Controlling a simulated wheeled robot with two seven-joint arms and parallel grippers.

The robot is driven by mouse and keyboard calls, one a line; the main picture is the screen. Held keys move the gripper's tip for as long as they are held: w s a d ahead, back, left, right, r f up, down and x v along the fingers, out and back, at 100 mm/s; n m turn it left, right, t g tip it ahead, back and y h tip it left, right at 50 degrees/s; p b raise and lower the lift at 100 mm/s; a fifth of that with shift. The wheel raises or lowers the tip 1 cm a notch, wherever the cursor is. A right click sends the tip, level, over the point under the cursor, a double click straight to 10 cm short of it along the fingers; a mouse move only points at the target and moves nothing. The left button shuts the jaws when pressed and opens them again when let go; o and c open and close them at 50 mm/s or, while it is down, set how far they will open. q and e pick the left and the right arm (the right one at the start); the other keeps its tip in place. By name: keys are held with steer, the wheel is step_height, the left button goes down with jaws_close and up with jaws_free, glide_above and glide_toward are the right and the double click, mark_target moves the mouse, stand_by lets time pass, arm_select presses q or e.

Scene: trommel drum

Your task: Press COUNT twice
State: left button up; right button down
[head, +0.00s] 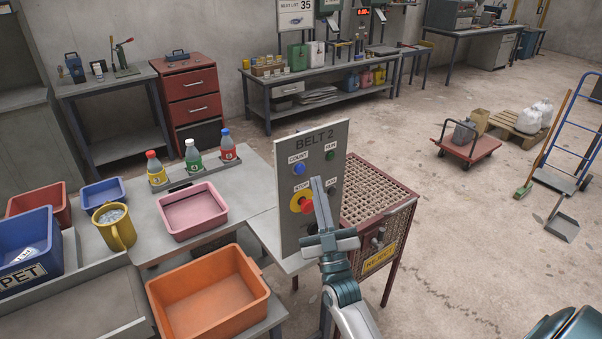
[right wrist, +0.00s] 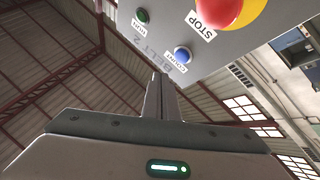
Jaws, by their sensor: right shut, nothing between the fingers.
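The grey BELT 2 panel (head: 312,150) stands upright on the bench end. Its blue COUNT button (head: 299,169) is at upper left, with the green RUN button (head: 330,156) to its right. The red STOP button (head: 306,205) on a yellow base is below COUNT, partly covered by my gripper. My right gripper (head: 318,181) is shut and empty, its fingers in front of the panel. In the right wrist view the COUNT button (right wrist: 182,54) shows just beyond and right of the fingertips (right wrist: 158,78), and they look apart from it. My left gripper is not in view.
A red mesh REJECT cage (head: 380,205) stands right of the panel. An orange bin (head: 208,295), a pink tray (head: 192,211), a yellow mug (head: 114,228) and a rack (head: 195,178) of three bottles are to the left.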

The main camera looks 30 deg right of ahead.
steer(key=shift+w+a, duration=0.1)
steer(key=shift+w, duration=1.35)
steer(key=shift+w+a+b, duration=0.1)
steer(key=shift+w+b, duration=0.4)
steer(key=shift+w, duration=0.35)
stand_by(1.9)
steer(key=shift+s, duration=0.1)
steer(key=shift+s+p, duration=0.3)
steer(key=shift+s, duration=0.45)
steer(key=shift+s+d+p, duration=0.15)
steer(key=shift+s+p, duration=0.25)
steer(key=shift+s, duration=0.85)
steer(key=shift+s+d+p, duration=0.1)
steer(key=shift+s+p, duration=0.25)
steer(key=shift+s, duration=0.9)
